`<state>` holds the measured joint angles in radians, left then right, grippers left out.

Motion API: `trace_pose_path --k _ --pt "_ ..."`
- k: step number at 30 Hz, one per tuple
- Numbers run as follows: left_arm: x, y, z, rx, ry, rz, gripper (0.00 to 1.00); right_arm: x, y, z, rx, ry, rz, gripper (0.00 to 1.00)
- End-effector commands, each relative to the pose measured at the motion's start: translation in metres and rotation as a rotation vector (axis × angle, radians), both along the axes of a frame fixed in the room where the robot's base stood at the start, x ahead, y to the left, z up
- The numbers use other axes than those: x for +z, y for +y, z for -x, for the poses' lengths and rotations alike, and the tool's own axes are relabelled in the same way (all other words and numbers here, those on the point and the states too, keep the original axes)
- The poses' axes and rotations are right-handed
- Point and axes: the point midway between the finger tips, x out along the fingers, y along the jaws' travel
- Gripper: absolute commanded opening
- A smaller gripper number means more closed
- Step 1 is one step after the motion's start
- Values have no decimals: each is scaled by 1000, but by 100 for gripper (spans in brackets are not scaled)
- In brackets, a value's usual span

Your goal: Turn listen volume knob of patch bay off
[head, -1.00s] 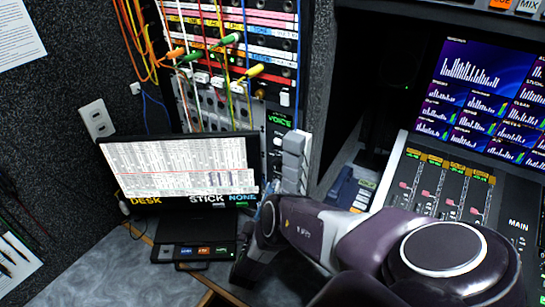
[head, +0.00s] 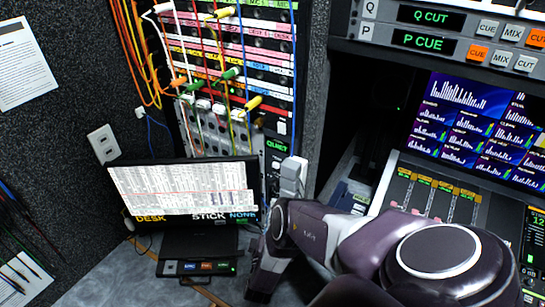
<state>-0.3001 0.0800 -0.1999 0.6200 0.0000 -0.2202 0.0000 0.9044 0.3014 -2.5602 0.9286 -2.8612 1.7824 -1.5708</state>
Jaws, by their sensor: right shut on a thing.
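The patch bay (head: 205,75) stands upright at the back centre, with rows of coloured label strips and plugged cords. At its lower right is a narrow panel with a small green display (head: 277,145) reading what looks like Q.NET. My right gripper (head: 291,176), light grey, is at this panel just below the display. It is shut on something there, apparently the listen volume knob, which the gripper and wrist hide. How far the knob is turned cannot be seen. My left gripper is not in view.
A screen (head: 185,185) stands left of my right wrist, with a small button box (head: 200,268) before it. A mixing console (head: 425,200) and a large display (head: 485,125) are at right. Orange cords (head: 130,55) hang at upper left.

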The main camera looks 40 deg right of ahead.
Motion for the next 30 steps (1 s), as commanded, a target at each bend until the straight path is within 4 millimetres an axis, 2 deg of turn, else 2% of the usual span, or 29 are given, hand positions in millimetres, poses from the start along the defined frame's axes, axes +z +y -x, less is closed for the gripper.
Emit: trace_pose_path --k 18,19,20,30 --pt "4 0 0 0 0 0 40 -1 0 1 -1 43 10 0" --pt "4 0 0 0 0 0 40 -1 0 1 -1 43 10 22" --pt "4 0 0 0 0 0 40 -1 0 1 -1 43 10 25" --pt "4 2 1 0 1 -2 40 -1 2 2 -1 41 9 27"
